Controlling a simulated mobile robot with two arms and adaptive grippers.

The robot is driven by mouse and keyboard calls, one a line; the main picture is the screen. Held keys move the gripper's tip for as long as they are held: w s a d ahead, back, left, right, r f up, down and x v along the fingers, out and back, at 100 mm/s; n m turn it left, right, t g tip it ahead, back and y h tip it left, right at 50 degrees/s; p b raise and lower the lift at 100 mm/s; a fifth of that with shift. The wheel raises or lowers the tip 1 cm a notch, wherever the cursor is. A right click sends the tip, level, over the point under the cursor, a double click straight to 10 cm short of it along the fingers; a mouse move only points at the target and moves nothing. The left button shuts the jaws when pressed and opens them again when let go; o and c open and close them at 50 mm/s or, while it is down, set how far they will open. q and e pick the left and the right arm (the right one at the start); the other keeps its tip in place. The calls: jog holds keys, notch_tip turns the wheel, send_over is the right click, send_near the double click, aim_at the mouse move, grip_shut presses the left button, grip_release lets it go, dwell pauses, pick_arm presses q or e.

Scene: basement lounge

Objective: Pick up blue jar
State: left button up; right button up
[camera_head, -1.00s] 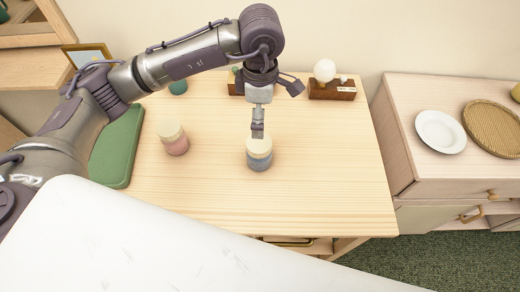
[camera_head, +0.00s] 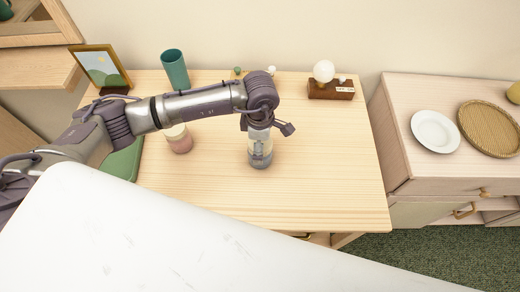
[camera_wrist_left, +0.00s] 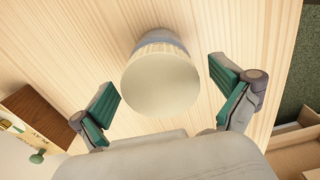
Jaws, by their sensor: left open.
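The blue jar (camera_head: 260,161) stands upright on the wooden table, its blue-grey body showing below my left gripper (camera_head: 260,150). In the left wrist view its cream lid (camera_wrist_left: 160,82) faces the camera, with a strip of the blue-grey body (camera_wrist_left: 158,36) above it. My left gripper (camera_wrist_left: 168,105) is open there, its green-padded fingers on either side of the lid with visible gaps. In the head view the gripper hides most of the jar's top. My right gripper is not in view.
A pink jar (camera_head: 180,140) with a cream lid stands to the left. A green cup (camera_head: 175,70), a picture frame (camera_head: 100,68) and a wooden block with a white ball (camera_head: 331,90) stand at the back. The table's front right (camera_head: 330,190) is clear.

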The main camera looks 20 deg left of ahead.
pick_arm(q)
jog(key=c, duration=1.4)
jog(key=shift+r, duration=0.2)
